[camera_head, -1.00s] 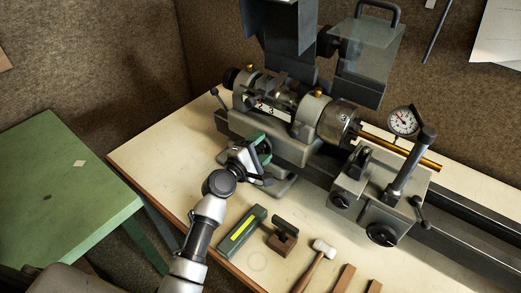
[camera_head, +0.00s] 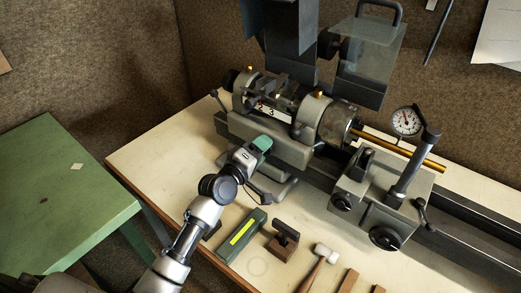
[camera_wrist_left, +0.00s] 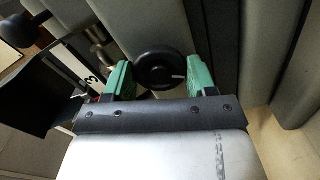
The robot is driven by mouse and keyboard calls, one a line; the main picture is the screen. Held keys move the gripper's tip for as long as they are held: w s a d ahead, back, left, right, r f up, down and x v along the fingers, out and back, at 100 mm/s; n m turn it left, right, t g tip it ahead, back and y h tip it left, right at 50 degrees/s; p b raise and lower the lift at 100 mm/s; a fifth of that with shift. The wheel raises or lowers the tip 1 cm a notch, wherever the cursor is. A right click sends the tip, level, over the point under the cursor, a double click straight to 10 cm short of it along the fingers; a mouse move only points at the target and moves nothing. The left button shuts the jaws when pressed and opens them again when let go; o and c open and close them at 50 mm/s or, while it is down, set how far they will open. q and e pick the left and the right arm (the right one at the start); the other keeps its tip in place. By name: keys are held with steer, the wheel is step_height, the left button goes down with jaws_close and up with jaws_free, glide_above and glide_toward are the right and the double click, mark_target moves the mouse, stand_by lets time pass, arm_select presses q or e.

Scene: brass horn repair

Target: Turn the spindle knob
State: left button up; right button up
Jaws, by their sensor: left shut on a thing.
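The spindle knob (camera_wrist_left: 160,68) is a round black knob with a short white mark pointing right in the left wrist view. It is on the grey front of the lathe headstock. My left gripper (camera_wrist_left: 157,72) has its green fingers on either side of the knob, shut on it. In the head view my left gripper (camera_head: 262,143) is at the front of the headstock (camera_head: 285,150), and its fingers hide the knob. My right gripper is not in view.
A dial gauge (camera_head: 406,121) stands over a brass tube (camera_head: 420,161). A green box with a yellow stripe (camera_head: 242,232), a dark-topped wooden block (camera_head: 283,240) and a mallet (camera_head: 322,256) lie on the bench (camera_head: 150,165) front. A green table (camera_head: 60,190) is at left.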

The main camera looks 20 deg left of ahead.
arm_select(q)
steer(key=shift+f, duration=0.1)
stand_by(0.4)
steer(key=o, duration=0.9)
steer(key=b+v, duration=0.1)
steer(key=v, duration=0.9)
steer(key=shift+s+a+b, duration=0.1)
steer(key=shift+s+b, duration=0.3)
